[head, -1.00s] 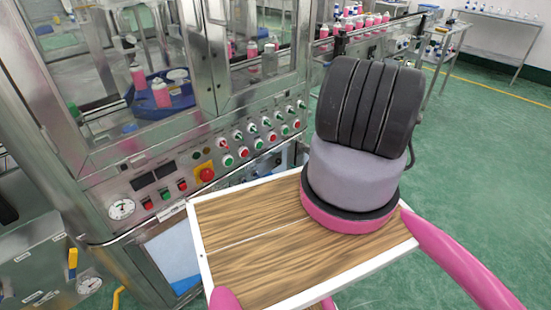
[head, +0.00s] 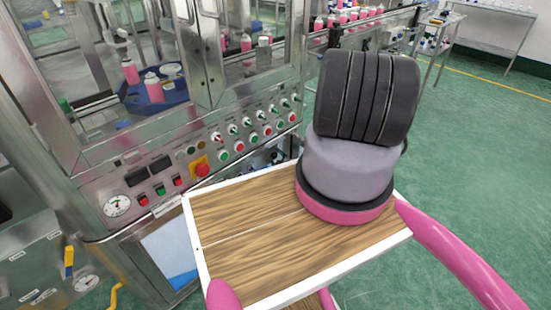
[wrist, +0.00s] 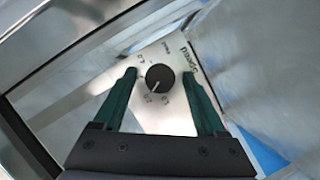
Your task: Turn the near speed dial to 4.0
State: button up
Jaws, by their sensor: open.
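The speed dial is a round black knob (wrist: 160,77) on a pale metal plate (wrist: 172,118), seen in the wrist view. A white pointer line on it points to the lower left. My gripper (wrist: 157,71) is open, with one green finger on each side of the knob. A gap shows between each finger and the knob, and I see no contact. I cannot make out this dial or my gripper in the head view, so I cannot tell whether it is the near one.
In the head view, a steel machine front carries a control panel with a red emergency button (head: 202,169), several small knobs and a gauge (head: 117,205). Pink bottles (head: 153,88) stand behind the glass. Green floor (head: 480,180) is open at the right.

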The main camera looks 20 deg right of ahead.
grip_shut()
jog(key=m+g+y, duration=0.1)
jog(key=m, duration=0.2)
jog(key=shift+d+r+y, duration=0.1)
jog(key=shift+r+y, duration=0.05)
jog(key=shift+y, duration=0.15)
jog(key=m+g+y, duration=0.1)
jog(key=m, duration=0.2)
jog(key=shift+d+y, duration=0.1)
jog(key=shift+y, duration=0.3)
jog(key=shift+g, duration=0.3)
grip_release()
